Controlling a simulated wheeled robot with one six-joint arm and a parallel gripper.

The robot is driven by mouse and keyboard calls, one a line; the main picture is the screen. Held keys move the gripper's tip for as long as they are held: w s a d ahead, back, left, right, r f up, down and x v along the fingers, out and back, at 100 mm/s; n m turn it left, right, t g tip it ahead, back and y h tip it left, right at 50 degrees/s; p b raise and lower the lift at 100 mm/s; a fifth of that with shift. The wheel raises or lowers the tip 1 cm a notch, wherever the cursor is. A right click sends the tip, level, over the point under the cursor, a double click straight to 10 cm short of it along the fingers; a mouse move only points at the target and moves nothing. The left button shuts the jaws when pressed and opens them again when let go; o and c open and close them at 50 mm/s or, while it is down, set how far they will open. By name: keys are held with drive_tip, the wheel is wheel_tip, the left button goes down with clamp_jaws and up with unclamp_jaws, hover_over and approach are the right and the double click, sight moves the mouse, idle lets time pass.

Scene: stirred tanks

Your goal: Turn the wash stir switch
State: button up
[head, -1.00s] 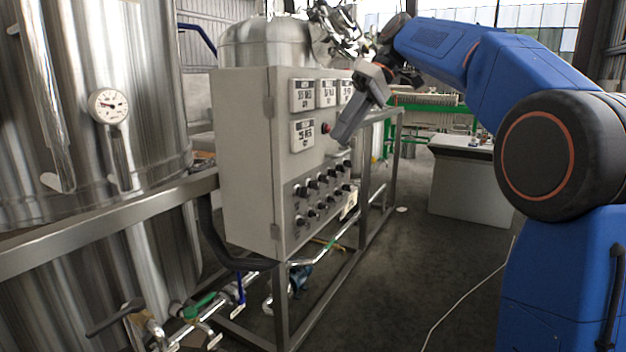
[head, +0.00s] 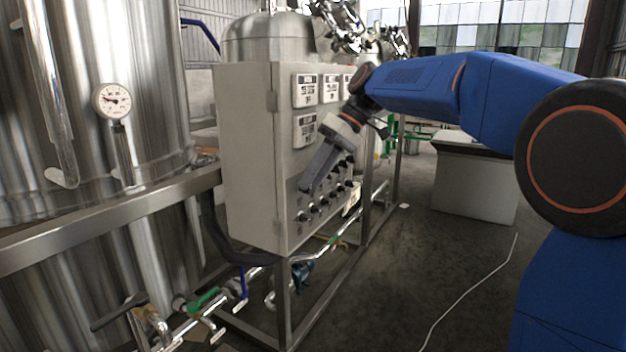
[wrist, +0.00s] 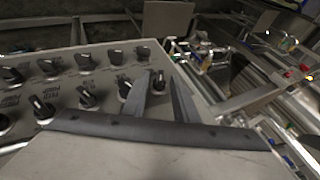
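A grey control cabinet (head: 245,155) in the head view carries rows of black rotary switches (head: 318,206) on the lower part of its front. I cannot tell which one is the wash stir switch; the labels are too small or blurred. My gripper (head: 304,187) points down and left at the upper switch row and hides part of it. In the wrist view, my gripper (wrist: 160,80) has two fingers apart with a gap between them. One black switch (wrist: 158,84) shows in that gap, near the fingertips. I cannot tell whether the fingers touch it.
Digital displays (head: 305,91) sit above the switches. A large steel tank (head: 110,60) with a dial gauge (head: 112,101) stands at left. A steel frame (head: 283,305) and pipes with valves run below the cabinet. The floor (head: 400,270) to the right is mostly clear.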

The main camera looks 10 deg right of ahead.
clamp_jaws()
drive_tip(key=shift+f+g+y, duration=0.1)
drive_tip(key=shift+g+y, duration=0.2)
unclamp_jaws()
drive_tip(key=shift+w, duration=0.1)
drive_tip(key=v, duration=1.7)
drive_tip(key=shift+r, duration=0.25)
